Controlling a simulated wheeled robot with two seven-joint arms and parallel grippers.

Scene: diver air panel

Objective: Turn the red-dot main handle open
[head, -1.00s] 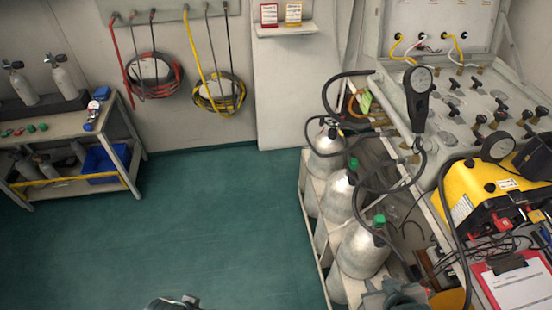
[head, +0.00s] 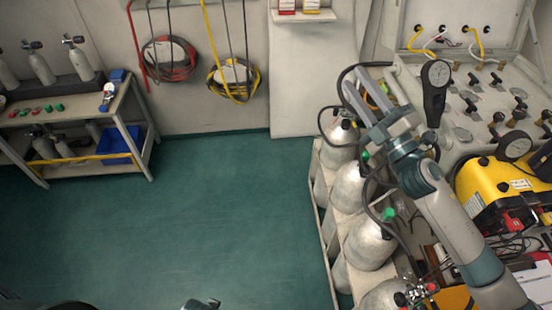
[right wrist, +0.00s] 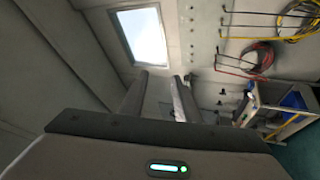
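I cannot make out a red dot on any handle, so I cannot tell which is the main one. My right gripper (head: 367,80) is raised left of the panel, above the cylinders, open and empty, apart from the handles. In the right wrist view its two fingers (right wrist: 160,95) stand apart with nothing between them.
Silver cylinders (head: 372,243) stand in a rack left of the panel, under my right arm. A yellow case (head: 487,183) lies in front of the panel. Black hoses loop near the gauge. A shelf bench (head: 112,108) stands far left. The green floor (head: 220,215) is clear.

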